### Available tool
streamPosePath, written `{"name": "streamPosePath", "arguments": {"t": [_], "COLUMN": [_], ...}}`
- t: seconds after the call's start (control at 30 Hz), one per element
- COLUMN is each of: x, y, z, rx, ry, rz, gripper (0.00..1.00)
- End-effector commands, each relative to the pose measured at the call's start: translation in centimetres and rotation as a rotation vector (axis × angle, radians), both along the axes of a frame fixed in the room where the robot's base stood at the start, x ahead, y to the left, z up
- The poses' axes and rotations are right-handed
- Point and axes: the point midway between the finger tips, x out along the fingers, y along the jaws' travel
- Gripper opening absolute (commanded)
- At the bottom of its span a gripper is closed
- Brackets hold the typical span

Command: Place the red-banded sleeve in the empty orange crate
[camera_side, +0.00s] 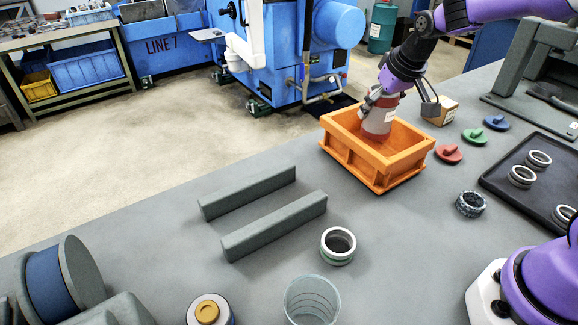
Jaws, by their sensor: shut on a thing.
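The red-banded sleeve (377,122) stands slightly tilted within the walls of the orange crate (374,167). It looks reddish and grey with a pale label. My gripper (380,103) reaches down from the upper right and is shut on the upper part of the sleeve. The sleeve's lower end is inside the crate opening; I cannot tell whether it touches the floor. No other object shows in the crate.
A small cardboard box (442,111) stands just behind the crate's right side. Red (449,154), green (474,136) and blue knobs (496,122) lie to its right. A dark tray (497,179) holds several rings. Two grey bars (275,226) and a green-banded ring (338,247) lie in front.

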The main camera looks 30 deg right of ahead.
Motion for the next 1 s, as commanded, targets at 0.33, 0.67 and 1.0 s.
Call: {"name": "streamPosePath", "arguments": {"t": [0.33, 0.67, 1.0], "x": [0.0, 0.0, 0.0], "y": [-0.1, -0.1, -0.1], "z": [-5.1, -5.9, -6.2], "rx": [0.001, 0.000, 0.000], "ry": [0.004, -0.002, -0.001], "rz": [-0.001, 0.000, 0.000], "gripper": [0.16, 0.16, 1.00]}}
